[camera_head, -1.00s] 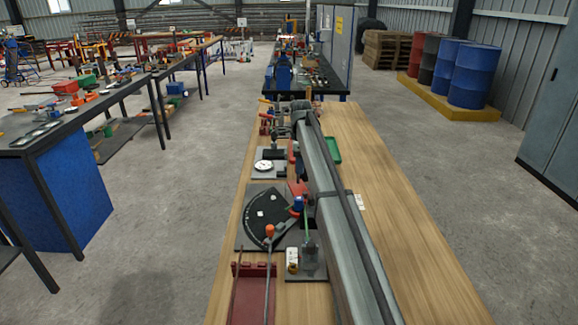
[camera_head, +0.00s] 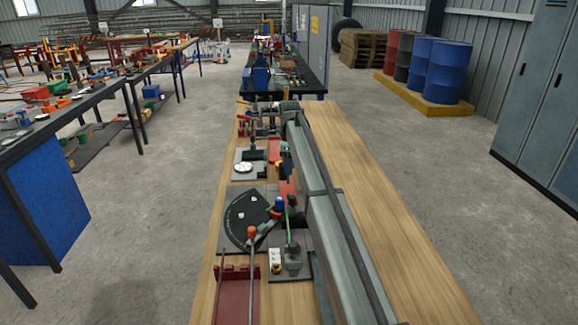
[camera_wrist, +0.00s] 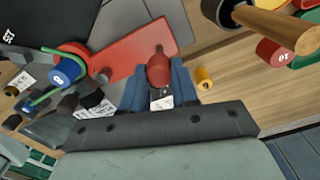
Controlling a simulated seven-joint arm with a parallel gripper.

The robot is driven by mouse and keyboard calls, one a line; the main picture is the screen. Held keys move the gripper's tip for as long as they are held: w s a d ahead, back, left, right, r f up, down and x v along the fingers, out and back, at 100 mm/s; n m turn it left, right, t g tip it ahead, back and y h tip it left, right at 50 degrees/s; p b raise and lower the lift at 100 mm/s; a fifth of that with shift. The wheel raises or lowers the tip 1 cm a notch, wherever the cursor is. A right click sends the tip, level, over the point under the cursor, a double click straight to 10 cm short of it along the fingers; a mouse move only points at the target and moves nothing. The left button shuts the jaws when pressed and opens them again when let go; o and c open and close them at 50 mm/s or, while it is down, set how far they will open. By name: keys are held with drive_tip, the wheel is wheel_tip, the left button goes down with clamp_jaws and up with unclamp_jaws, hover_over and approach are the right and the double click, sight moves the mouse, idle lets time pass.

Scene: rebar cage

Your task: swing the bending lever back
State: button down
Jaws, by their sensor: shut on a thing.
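The bender's black quadrant plate (camera_head: 245,217) with a white scale lies on the bench left of my arm. A blue roller (camera_head: 279,205) marked 8 stands at its right corner and shows in the wrist view (camera_wrist: 62,73). A red lever plate (camera_wrist: 120,75) runs from beside that roller to a red grip (camera_wrist: 158,68). My gripper (camera_wrist: 160,88) has its two blue-grey fingers on either side of that grip and is shut on it. A green bar (camera_wrist: 42,98) lies by the roller.
An orange-topped rod (camera_head: 252,232) and a red holder (camera_head: 238,295) stand nearer me. A white dial (camera_head: 243,168) sits beyond the quadrant. A wooden handle (camera_wrist: 275,28) and a red cylinder (camera_wrist: 272,53) are at upper right in the wrist view. The bench's right side (camera_head: 390,240) is bare.

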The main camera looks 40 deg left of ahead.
drive_tip(key=c, duration=0.9)
unclamp_jaws()
drive_tip(key=shift+w+d, duration=0.1)
drive_tip(key=shift+o, duration=0.2)
wheel_tip(320, 180, up, 14)
drive_tip(key=shift+f, duration=0.15)
